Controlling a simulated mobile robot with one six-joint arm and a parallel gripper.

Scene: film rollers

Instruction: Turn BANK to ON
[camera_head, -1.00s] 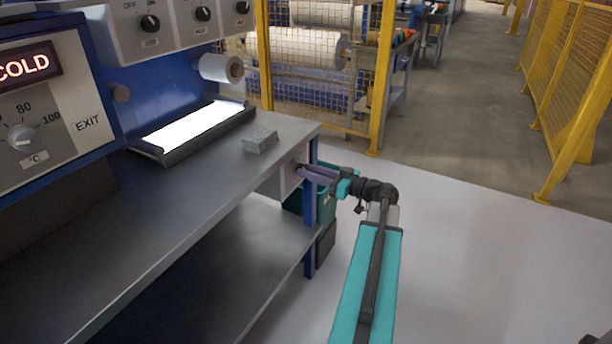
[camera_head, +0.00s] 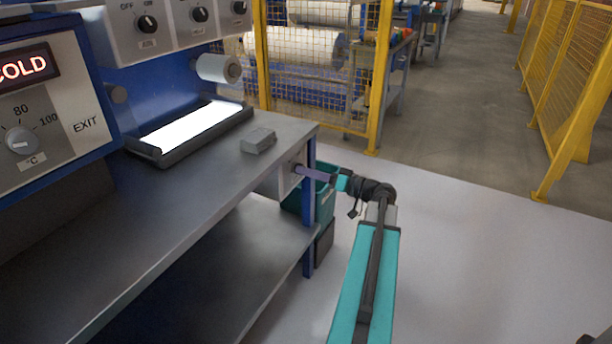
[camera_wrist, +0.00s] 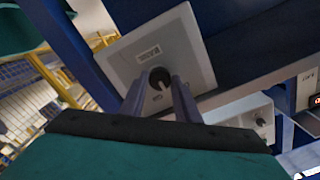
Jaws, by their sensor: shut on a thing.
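A pale square switch panel (camera_wrist: 200,62) is fixed at the end of the bench. It carries a black round knob (camera_wrist: 160,76) with a light pointer mark, and a small label (camera_wrist: 148,53) too blurred to read surely. My gripper (camera_wrist: 160,84) has its two purple fingers on either side of this knob, shut on it. In the head view my gripper (camera_head: 300,169) reaches the panel from the right. There the knob is hidden by the fingers, and the panel (camera_head: 287,180) shows only edge-on.
The bench top (camera_head: 200,185) holds a grey block (camera_head: 258,141) near the end. A green bin (camera_head: 325,195) stands below my gripper, close to the blue bench leg. More black knobs (camera_head: 147,24) sit on an upper panel. Open floor lies to the right.

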